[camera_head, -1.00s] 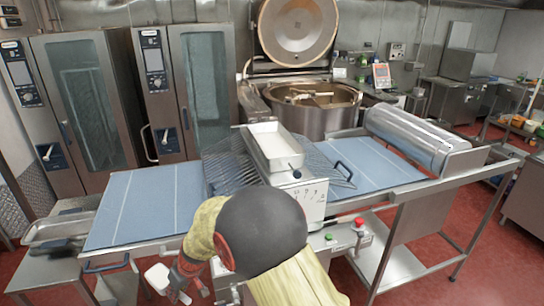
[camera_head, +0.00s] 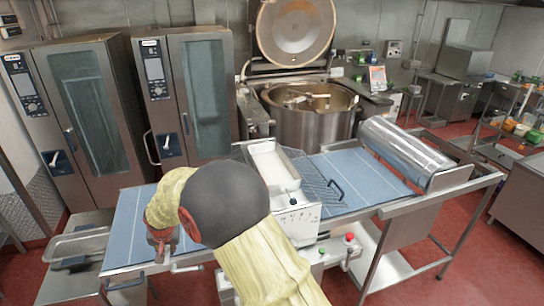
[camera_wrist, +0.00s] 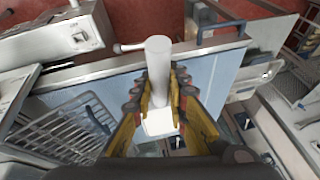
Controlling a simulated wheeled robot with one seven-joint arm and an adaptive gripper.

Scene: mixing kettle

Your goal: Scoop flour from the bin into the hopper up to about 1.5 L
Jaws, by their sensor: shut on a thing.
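In the wrist view my gripper (camera_wrist: 160,84) is shut on a white scoop (camera_wrist: 158,58), which has a rounded handle end and a pale squarish part (camera_wrist: 159,122) between the fingers. I cannot tell whether the scoop holds flour. I cannot clearly make out a flour bin.
A metal tray (camera_head: 78,246) stands on a low stand at the left. Ovens (camera_head: 195,95) and an open kettle (camera_head: 305,122) stand behind.

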